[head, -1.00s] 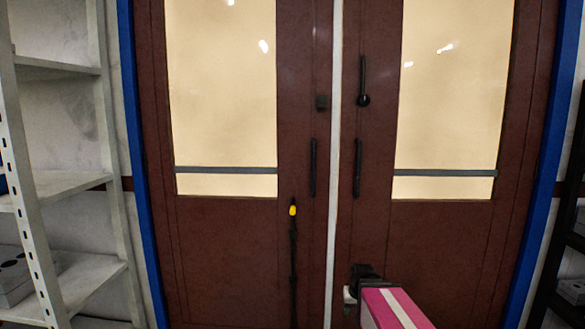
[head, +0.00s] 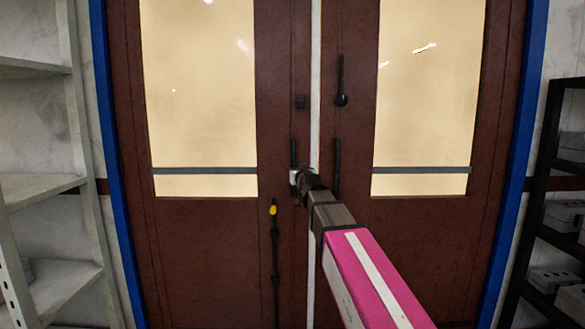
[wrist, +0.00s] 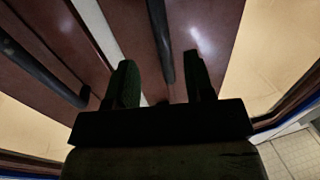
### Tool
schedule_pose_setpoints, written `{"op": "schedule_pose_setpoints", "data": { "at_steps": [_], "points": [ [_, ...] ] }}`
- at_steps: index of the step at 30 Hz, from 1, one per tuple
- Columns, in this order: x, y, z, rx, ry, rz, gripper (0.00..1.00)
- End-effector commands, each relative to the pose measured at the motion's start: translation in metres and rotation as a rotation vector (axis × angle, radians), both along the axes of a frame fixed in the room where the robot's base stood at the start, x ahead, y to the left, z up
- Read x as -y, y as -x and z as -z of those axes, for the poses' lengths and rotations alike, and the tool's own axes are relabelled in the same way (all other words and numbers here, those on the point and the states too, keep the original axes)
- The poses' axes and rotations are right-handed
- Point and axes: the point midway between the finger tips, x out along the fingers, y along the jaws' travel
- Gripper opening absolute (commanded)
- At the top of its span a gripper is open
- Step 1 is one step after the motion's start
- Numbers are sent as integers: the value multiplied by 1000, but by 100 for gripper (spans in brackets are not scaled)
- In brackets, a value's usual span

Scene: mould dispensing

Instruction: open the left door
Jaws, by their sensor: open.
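The left door (head: 225,240) is dark red-brown with a pale window and looks shut against the right door (head: 395,255). Its black vertical bar handle (head: 293,152) is near the middle seam, its lower end hidden behind my gripper (head: 300,180). In the wrist view my gripper (wrist: 162,80) is open, with one finger on each side of a dark bar (wrist: 160,40), which appears to be this handle. I cannot tell whether the fingers touch it. The right door's bar handle (head: 337,165) is just to the right in the head view.
A lever (head: 341,85) is higher on the right door. A black rod with a yellow part (head: 273,210) runs down the left door. A pale shelf (head: 40,185) stands at the left and a black shelf (head: 550,235) at the right. A blue frame surrounds the doors.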

Motion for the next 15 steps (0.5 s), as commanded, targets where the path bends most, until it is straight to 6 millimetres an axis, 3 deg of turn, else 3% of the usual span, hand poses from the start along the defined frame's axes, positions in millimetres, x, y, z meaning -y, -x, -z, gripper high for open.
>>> {"op": "schedule_pose_setpoints", "data": {
  "at_steps": [8,15],
  "points": [
    [-4,-18,-4,9,-2,0,48],
    [-11,-56,-3,7,-1,0,48]
  ]
}}
